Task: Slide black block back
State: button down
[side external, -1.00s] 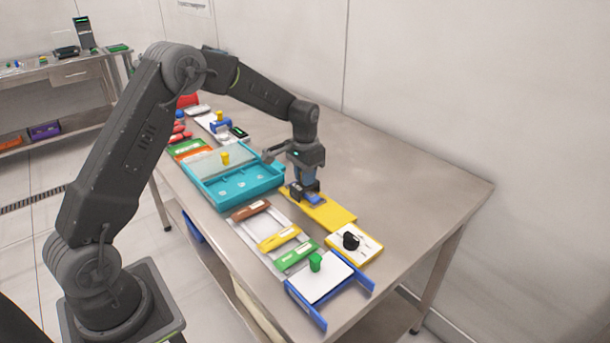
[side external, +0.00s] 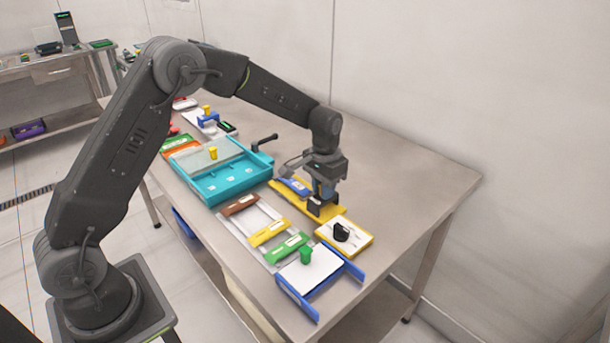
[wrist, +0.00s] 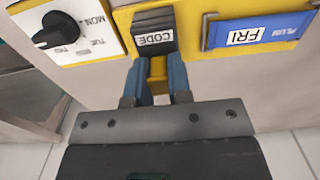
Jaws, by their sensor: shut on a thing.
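The black block (wrist: 154,30) carries a white CODE label and sits on the yellow strip (wrist: 195,12). In the side view, the black block (side external: 314,208) is at the strip's end near the dial. My gripper (wrist: 157,62) is shut on it, with one blue finger at each side. In the side view, my gripper (side external: 323,192) points down over the strip (side external: 281,188), and its fingertips partly hide the block. A blue plate (wrist: 265,31) labelled FRI and PLUM lies exposed on the strip beside the block; it also shows in the side view (side external: 295,186).
A white dial plate (side external: 352,245) with a black knob is close to the strip's end. A teal tray (side external: 240,184), coloured label bars (side external: 268,233) and a blue-sided holder (side external: 300,306) with a green knob are nearby. The table's right side is bare.

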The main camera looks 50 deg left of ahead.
aim_at(329, 200)
jog(key=shift+d, duration=1.05)
jog(key=c, duration=1)
grip_release()
jog(key=shift+c, duration=0.2)
jog(key=shift+r, duration=0.15)
notch_tip(329, 200, up, 14)
jog(key=shift+f, duration=0.2)
jog(key=shift+r, duration=0.1)
